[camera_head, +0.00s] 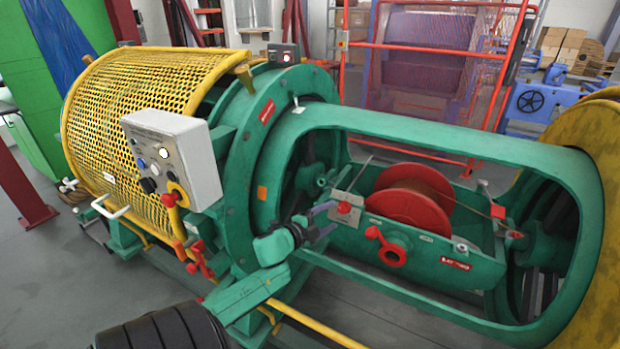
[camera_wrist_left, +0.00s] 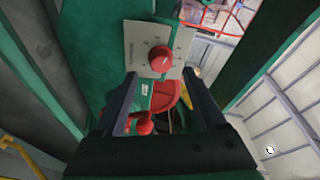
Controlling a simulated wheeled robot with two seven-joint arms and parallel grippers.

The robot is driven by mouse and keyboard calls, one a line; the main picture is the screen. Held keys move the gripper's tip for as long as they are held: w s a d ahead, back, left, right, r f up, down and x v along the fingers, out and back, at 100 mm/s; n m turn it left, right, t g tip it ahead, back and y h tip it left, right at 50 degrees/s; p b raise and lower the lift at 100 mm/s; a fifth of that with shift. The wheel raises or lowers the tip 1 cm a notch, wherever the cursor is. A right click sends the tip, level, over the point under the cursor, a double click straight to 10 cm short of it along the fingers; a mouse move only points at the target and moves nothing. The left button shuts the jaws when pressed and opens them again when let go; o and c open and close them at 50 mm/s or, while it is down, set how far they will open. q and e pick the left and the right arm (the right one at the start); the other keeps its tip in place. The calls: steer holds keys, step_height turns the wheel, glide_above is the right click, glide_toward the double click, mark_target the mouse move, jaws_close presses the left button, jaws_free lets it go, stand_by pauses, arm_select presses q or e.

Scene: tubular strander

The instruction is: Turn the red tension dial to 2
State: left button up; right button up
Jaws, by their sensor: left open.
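The red tension dial (camera_head: 344,207) sits on a small pale plate (camera_head: 350,198) at the left end of the cradle, inside the green tube frame. In the left wrist view the round red dial (camera_wrist_left: 160,59) shows with a light mark on its face; the printed figures around it are too small to read surely. My left gripper (camera_head: 328,219) is open, with its fingers pointing at the dial. In the left wrist view the fingertips (camera_wrist_left: 159,77) lie either side, just below the dial, apparently apart from it. My right gripper is not in view.
A red spool (camera_head: 410,200) lies in the green cradle beside the dial. A red handle (camera_head: 390,252) is on the cradle's front. The green frame's upper beam (camera_head: 430,135) and lower beam border the opening. A grey control box (camera_head: 172,155) stands at left by the yellow mesh guard (camera_head: 130,95).

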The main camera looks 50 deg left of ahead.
arm_select(q)
steer(key=s+r, duration=0.2)
steer(key=s, duration=0.7)
steer(key=shift+s+d+p, duration=0.3)
steer(key=shift+s+p, duration=0.05)
steer(key=shift+f, duration=0.1)
